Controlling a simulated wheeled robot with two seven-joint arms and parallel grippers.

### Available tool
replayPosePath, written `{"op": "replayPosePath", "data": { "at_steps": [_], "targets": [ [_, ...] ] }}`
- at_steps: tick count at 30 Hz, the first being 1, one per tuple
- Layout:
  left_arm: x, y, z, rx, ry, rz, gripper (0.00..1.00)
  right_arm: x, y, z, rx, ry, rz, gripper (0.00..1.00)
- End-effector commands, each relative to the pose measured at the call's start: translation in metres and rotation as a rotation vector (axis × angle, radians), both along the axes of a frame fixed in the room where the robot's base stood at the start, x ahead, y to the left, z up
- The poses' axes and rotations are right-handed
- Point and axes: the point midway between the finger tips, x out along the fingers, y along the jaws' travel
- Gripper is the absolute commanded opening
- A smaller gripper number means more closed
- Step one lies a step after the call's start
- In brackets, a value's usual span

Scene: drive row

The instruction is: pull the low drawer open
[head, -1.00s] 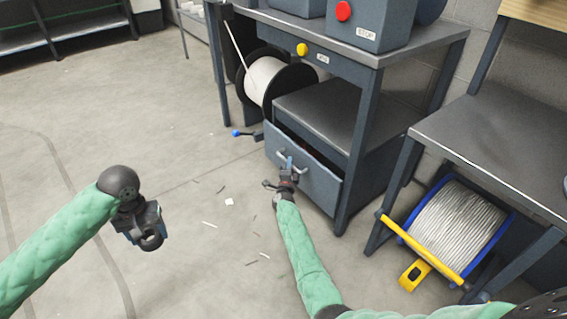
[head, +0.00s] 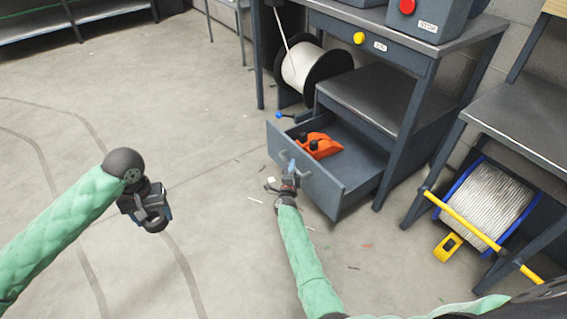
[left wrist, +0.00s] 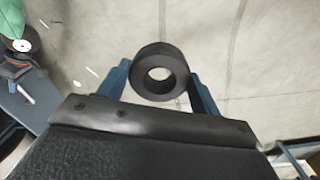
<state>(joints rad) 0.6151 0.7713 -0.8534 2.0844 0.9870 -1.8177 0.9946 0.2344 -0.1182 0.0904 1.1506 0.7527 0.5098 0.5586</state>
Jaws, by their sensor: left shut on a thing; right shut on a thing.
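The low drawer (head: 316,190) stands well out of the dark bench unit, and an orange tool with black parts (head: 319,145) lies inside it. My right gripper (head: 289,172) is shut on the drawer handle (head: 307,172) at the drawer's front. The gripper partly hides the handle. My left gripper (head: 152,212) hangs over open floor at the left, apart from the drawer. In the left wrist view the left gripper (left wrist: 160,82) is shut on a thick black ring (left wrist: 150,57), held between its blue fingers.
A reel of white cable (head: 302,68) stands behind the drawer's left end. A blue-ended lever (head: 279,115) sticks out near it. A blue-and-silver cable reel with a yellow bar (head: 482,205) stands at the right under another bench (head: 530,120). The floor left of the drawer is open, with small scraps.

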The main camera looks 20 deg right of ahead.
Motion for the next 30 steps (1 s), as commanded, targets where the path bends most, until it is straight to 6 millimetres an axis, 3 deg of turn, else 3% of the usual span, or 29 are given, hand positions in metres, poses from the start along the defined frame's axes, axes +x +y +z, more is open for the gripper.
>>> {"op": "replayPosePath", "data": {
  "at_steps": [7,19,20,23,30],
  "targets": [
    [0.000,0.000,0.003,0.000,0.000,0.000,0.40,-0.005,0.012,-0.001,0.001,0.002,-0.001,0.00],
    [0.000,0.000,0.003,0.000,0.000,0.000,0.40,-0.005,0.014,-0.001,0.001,0.002,0.000,0.00],
    [0.000,0.000,0.003,0.000,0.000,0.000,0.40,-0.006,0.014,-0.001,0.001,0.002,0.000,0.18],
    [0.000,0.000,0.003,0.000,0.000,0.000,0.40,-0.005,0.014,-0.001,0.000,0.001,0.000,0.36],
    [0.000,0.000,0.004,0.000,0.000,0.000,0.40,-0.005,0.014,0.000,0.000,0.000,0.000,0.36]
  ]
}}
